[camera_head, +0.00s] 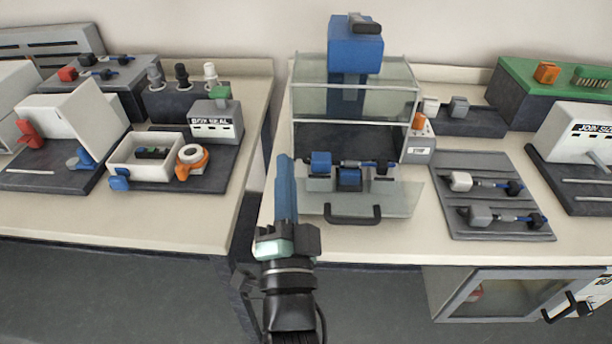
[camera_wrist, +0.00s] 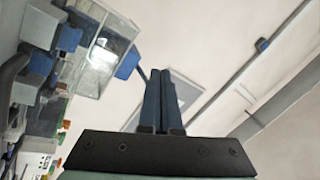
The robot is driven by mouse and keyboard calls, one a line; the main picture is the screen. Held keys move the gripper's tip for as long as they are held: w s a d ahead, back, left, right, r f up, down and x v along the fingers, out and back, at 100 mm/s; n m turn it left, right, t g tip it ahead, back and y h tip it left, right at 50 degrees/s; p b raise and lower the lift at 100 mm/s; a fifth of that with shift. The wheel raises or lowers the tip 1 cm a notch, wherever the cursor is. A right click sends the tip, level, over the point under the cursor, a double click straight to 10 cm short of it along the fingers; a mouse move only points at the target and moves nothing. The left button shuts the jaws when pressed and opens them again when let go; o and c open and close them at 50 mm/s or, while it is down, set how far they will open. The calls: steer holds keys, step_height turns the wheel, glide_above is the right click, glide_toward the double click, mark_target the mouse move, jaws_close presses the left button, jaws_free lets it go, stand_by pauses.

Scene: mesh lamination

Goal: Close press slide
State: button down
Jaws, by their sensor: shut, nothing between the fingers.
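The press (camera_head: 356,45) stands at the back of the right bench, with a blue head above a clear-walled enclosure (camera_head: 310,70). Its slide (camera_head: 400,200) is a pale, clear-looking plate that sticks out at the front of the enclosure. A black handle (camera_head: 353,218) is on the slide's front edge. A blue-and-black part (camera_head: 349,178) sits on the slide. My gripper (camera_head: 284,160) has its blue fingers shut and empty, at the left of the slide and apart from the handle. In the wrist view the fingers (camera_wrist: 160,75) are together, with the clear enclosure (camera_wrist: 103,50) at upper left.
A dark tray (camera_head: 487,205) with two connector assemblies lies right of the slide. A small control box (camera_head: 420,140) with an orange button stands beside the enclosure. The left bench holds a box-seal station (camera_head: 214,125) and a white bin (camera_head: 125,158). A gap separates the benches.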

steer(key=s+f+m+g+p, duration=0.2)
steer(key=s+f+m+p, duration=0.2)
steer(key=f+p, duration=0.15)
steer(key=m+g+h+p, duration=0.2)
steer(key=m+p, duration=0.2)
glide_toward(310, 202)
steer(key=w, duration=0.7)
steer(key=shift+a+f, duration=0.1)
steer(key=shift+f, duration=0.1)
steer(key=shift+b, duration=0.3)
